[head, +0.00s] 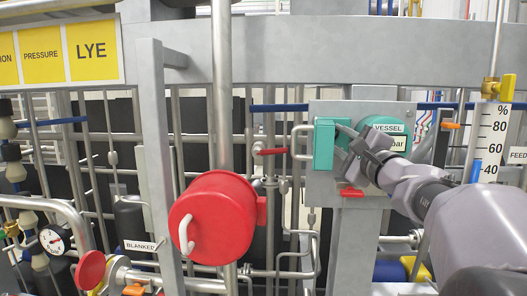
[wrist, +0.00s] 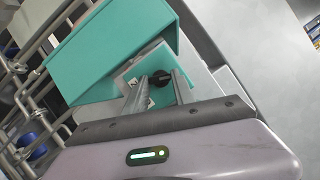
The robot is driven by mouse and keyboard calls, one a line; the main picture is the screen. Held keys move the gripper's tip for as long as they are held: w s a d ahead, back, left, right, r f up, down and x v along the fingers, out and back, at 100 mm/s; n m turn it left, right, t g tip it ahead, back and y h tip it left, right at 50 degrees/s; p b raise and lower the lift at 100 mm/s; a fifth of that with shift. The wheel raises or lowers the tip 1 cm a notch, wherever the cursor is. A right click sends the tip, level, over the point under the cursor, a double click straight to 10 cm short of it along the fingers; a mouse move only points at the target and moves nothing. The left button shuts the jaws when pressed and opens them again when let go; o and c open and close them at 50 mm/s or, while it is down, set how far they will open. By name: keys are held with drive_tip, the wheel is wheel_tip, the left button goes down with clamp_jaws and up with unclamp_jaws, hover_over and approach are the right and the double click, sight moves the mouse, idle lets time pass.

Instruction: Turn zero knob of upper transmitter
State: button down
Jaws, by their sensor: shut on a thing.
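The upper transmitter is a teal housing (head: 325,145) with a round teal part behind it, labelled VESSEL (head: 388,128), on a grey plate at the right of the head view. In the wrist view its teal cover (wrist: 115,50) stands open beside a paler teal face. A small black knob (wrist: 160,78) sits on that face. My gripper (wrist: 157,80) is shut on the black knob, its two fingers on either side of it. In the head view my gripper (head: 352,148) covers part of the transmitter, and the knob is hidden there.
A red round cover (head: 212,218) with a white handle stands left of the transmitter. A red lever (head: 272,151) and grey pipes lie between them. A red tag-like part (head: 351,192) sits just below the transmitter. A level scale (head: 492,140) stands at the right.

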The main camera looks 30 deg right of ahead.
drive_tip(key=shift+m+b, duration=0.6)
drive_tip(key=c, duration=1)
unclamp_jaws()
drive_tip(key=shift+c, duration=0.2)
